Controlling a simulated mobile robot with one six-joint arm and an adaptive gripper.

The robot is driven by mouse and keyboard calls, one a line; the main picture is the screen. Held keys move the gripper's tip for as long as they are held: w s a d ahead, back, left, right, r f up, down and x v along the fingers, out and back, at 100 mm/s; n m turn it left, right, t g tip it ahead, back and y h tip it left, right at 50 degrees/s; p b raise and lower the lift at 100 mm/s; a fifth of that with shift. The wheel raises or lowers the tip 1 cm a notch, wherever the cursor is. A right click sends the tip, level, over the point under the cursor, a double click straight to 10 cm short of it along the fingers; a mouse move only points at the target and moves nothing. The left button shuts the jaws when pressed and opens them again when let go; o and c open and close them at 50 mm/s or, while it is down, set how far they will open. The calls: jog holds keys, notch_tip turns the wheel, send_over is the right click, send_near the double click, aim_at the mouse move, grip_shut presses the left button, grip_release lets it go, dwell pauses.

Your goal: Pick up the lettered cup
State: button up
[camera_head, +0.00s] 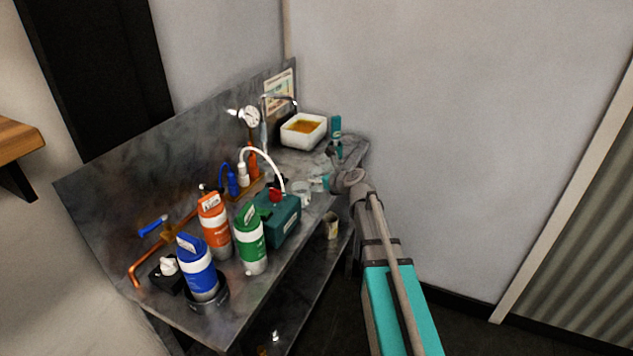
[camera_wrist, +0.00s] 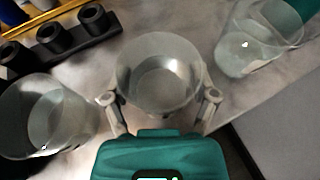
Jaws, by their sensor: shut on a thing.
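In the wrist view my gripper (camera_wrist: 160,97) is shut on a clear cup (camera_wrist: 158,72), with one finger on each side of its wall. The cup looks empty and sits over the grey worktop; I cannot tell whether its base touches. Another clear cup (camera_wrist: 45,118) is at the left and a third (camera_wrist: 262,42) at the upper right, both apart from the held one. I see no lettering on any of them, so I cannot tell which is lettered. In the head view my gripper (camera_head: 334,164) reaches over the bench's far right end, hiding much of the held cup.
The metal bench (camera_head: 225,315) carries blue (camera_head: 197,268), orange (camera_head: 214,225) and green (camera_head: 250,240) bottles, a dark green box (camera_head: 283,222) and a white basin (camera_head: 303,130). A black rack (camera_wrist: 62,38) lies beyond the cups. A small tan can (camera_head: 331,226) stands below the worktop.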

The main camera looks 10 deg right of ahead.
aim_at(318, 169)
jog(key=shift+r+p, duration=0.35)
dwell(0.3)
jog(key=shift+r+p, duration=1.35)
jog(key=s+d+r+p, duration=0.2)
jog(key=s+r+p, duration=0.7)
jog(key=s, duration=0.4)
jog(key=shift+s+r, duration=0.25)
jog(key=shift+s+d+p, duration=0.1)
jog(key=shift+s+p, duration=0.15)
jog(key=shift+p, duration=0.1)
dwell(0.8)
